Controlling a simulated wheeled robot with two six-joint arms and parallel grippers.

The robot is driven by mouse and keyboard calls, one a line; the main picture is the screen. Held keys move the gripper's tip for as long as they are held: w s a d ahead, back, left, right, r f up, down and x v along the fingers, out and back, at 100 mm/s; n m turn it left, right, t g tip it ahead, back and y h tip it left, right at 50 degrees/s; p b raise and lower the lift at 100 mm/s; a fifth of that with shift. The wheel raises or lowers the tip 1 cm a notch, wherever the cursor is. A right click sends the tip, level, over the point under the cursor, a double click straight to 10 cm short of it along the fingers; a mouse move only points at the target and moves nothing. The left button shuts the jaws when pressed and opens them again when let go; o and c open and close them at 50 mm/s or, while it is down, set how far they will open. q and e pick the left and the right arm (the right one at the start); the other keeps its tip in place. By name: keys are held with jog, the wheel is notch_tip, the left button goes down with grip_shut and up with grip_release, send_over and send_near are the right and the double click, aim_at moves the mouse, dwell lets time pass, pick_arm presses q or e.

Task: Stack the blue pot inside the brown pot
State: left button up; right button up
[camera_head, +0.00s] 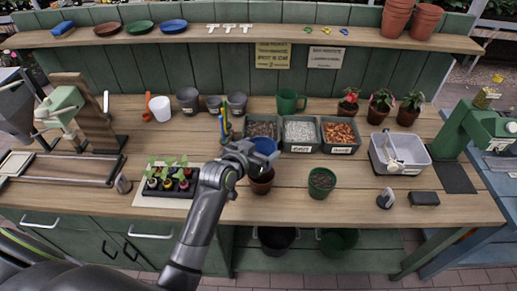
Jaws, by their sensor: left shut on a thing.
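The blue pot (265,145) shows in the head view near the middle of the bench. My left gripper (259,157) is shut on it and covers part of its near side. The brown pot (261,185) stands on the bench just below the blue pot in the picture. The gripper and the blue pot hide part of the brown pot's rim. The blue pot appears above the brown pot, and I cannot tell whether they touch. My right gripper is not in view.
A seedling tray (167,187) stands left of my left arm. A green pot (321,181) stands to the right. Bins of soil, white grit and bark (340,135) lie behind. A grey-white tub (400,153) stands farther right. The bench between the green pot and tub is clear.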

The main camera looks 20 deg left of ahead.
pick_arm(q)
notch_tip(320, 180, down, 2)
jog(key=shift+f+b, duration=0.25)
jog(key=shift+b, duration=0.75)
jog(key=shift+f+b, duration=0.3)
jog(key=shift+f, duration=0.05)
jog(key=shift+f+b, duration=0.4)
jog(key=shift+f, duration=0.95)
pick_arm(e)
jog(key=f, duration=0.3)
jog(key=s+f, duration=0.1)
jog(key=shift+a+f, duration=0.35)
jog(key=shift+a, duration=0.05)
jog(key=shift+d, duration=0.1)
pick_arm(q)
jog(key=o, duration=1)
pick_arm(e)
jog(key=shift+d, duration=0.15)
